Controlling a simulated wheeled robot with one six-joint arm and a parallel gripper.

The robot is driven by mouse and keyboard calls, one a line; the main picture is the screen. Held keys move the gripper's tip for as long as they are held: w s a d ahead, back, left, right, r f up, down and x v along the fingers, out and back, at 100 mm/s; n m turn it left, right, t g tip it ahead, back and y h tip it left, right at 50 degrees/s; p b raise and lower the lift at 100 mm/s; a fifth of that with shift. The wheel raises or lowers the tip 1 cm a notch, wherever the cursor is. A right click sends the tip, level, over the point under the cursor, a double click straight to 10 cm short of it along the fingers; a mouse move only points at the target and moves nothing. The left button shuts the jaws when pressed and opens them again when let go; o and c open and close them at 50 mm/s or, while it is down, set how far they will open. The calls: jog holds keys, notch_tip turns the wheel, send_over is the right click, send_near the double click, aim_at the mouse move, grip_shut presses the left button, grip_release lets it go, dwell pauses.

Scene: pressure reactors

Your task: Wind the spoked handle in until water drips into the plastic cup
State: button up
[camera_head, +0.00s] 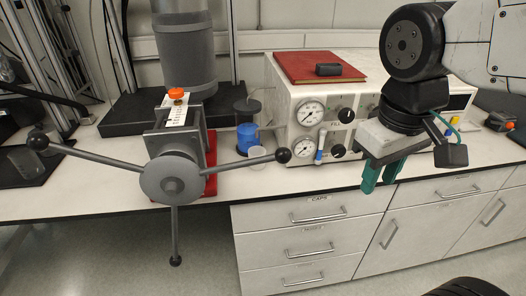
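The spoked handle has a grey hub (172,180) at the front of a grey press on the left of the bench. Its three visible spokes end in black balls: one up to the left (37,140), one to the right (283,155), one straight down (175,261). A small translucent plastic cup (258,160) stands on the bench just behind the right spoke, which partly covers it. I cannot make out any water in it. My gripper (382,178), with green fingers, hangs in front of the instrument box, right of the right ball. Its fingers look apart and empty.
A container of blue liquid (247,138) stands behind the cup. The white instrument box (345,110) with gauges carries a red book (310,68) and a small black object. An orange knob (176,93) tops the press. White drawers (315,235) lie below the bench edge.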

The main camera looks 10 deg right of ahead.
jog(key=w+a+r+n+h, duration=0.1)
jog(key=w+a+n+h, duration=0.1)
jog(key=w+a+n, duration=0.6)
jog(key=n+t+h, duration=0.1)
jog(key=n+h, duration=0.1)
jog(key=n, duration=0.3)
send_over(251, 160)
jog(key=a, duration=0.3)
jog(key=f, duration=0.2)
jog(key=x, duration=0.4)
jog(key=s+x, duration=0.1)
jog(key=x, duration=0.2)
jog(key=shift+d+r, duration=0.1)
jog(key=shift+d, duration=0.25)
grip_shut()
